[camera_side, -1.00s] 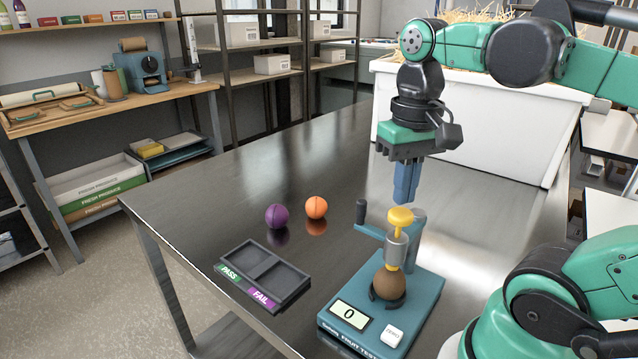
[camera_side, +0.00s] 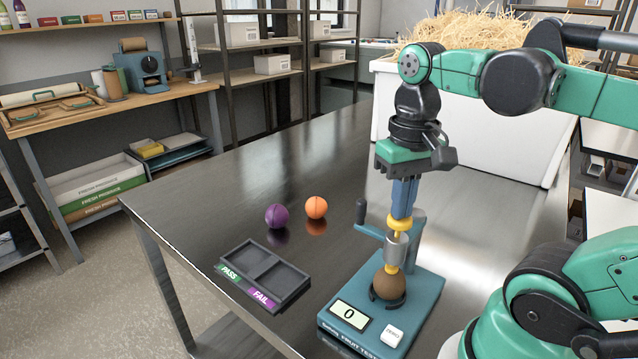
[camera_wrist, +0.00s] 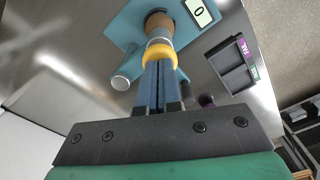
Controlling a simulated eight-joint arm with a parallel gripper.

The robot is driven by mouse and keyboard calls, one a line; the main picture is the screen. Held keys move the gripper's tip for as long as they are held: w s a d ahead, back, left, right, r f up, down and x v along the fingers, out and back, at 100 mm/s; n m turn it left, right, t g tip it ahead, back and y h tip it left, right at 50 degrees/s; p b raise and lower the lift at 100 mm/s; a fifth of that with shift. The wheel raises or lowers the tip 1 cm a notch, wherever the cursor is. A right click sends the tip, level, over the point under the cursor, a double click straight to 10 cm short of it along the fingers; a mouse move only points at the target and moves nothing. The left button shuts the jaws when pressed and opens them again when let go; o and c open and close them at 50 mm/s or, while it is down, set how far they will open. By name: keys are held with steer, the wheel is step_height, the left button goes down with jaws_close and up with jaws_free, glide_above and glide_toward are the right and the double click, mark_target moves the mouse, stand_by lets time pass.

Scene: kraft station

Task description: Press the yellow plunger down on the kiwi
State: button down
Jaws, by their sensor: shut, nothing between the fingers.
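The brown kiwi (camera_side: 389,283) sits in a dark holder on the teal fruit tester (camera_side: 425,290), whose display (camera_side: 349,315) reads 0. The yellow plunger (camera_side: 399,223) stands upright above the kiwi in a grey sleeve, its lower end at or very near the kiwi's top. My gripper (camera_side: 402,213) is shut and empty, pointing down, with its blue fingertips at the plunger's yellow cap. In the wrist view, my shut fingers (camera_wrist: 160,66) meet the yellow cap (camera_wrist: 160,52).
A dark two-compartment tray (camera_side: 265,275) marked PASS and FAIL lies left of the tester. A purple ball-shaped fruit (camera_side: 277,216) and an orange one (camera_side: 316,207) rest behind it. A dark-knobbed lever (camera_side: 361,212) stands beside the plunger. A white bin (camera_side: 470,120) of straw stands behind.

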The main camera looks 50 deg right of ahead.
stand_by(0.4)
step_height(320, 180, up, 8)
stand_by(0.8)
steer(key=w+a+f+n+t, duration=0.2)
steer(key=w+f+n+t, duration=0.1)
steer(key=f, duration=0.3)
steer(key=w+a+f+n+t, duration=0.2)
steer(key=w+f+n+t, duration=0.1)
steer(key=w+f+t, duration=0.1)
step_height(320, 180, down, 2)
steer(key=shift+w+a+f, duration=0.1)
steer(key=shift+w+a, duration=0.3)
steer(key=shift+w, duration=0.15)
